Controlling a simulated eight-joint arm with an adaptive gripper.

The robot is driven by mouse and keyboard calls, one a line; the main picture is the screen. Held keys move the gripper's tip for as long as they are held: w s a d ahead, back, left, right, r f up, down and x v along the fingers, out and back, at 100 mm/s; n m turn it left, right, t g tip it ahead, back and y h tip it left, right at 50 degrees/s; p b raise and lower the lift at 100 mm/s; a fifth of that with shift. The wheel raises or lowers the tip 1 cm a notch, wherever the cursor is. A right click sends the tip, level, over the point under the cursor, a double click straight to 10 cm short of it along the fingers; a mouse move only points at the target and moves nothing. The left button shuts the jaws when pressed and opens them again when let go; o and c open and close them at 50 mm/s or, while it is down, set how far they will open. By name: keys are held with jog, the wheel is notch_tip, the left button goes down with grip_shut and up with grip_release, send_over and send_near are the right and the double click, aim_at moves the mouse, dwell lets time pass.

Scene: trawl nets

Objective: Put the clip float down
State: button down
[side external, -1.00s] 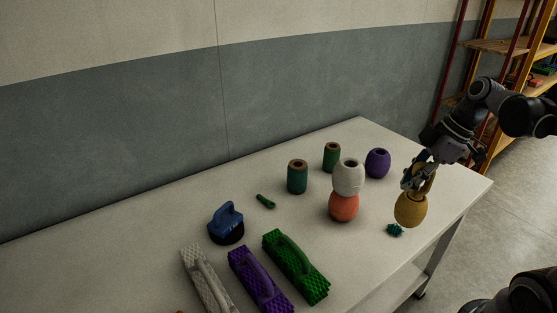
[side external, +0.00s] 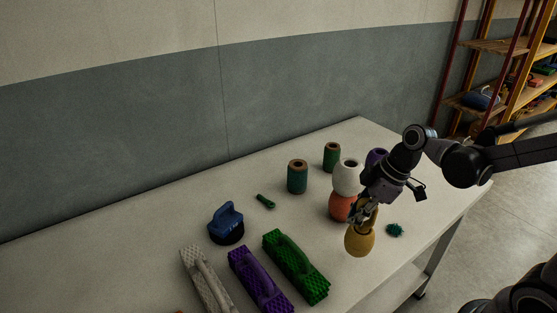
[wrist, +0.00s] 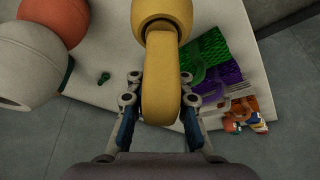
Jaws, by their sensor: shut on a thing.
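The clip float (side external: 360,241) is a yellow rounded body with a loop-shaped handle on top. My gripper (side external: 364,211) is shut on that handle from above, and the body hangs upright below it at the front of the white table, right of the green brush. I cannot tell whether its bottom touches the table. In the wrist view my gripper (wrist: 160,88) has one finger on each side of the yellow handle, and the float's body (wrist: 163,15) shows at the top.
A white float (side external: 346,176) sits on an orange-red float (side external: 341,205), close behind my gripper. A teal spiky piece (side external: 395,230) lies to the right. A green brush (side external: 296,267), purple brush (side external: 260,279) and grey brush (side external: 206,279) lie to the left. My arm partly hides a purple float (side external: 377,156).

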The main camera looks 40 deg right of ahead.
aim_at(352, 228)
jog(key=shift+w+a+f, duration=0.1)
jog(key=shift+a+f, duration=0.1)
jog(key=shift+f, duration=2.05)
jog(key=c, duration=1.2)
grip_release()
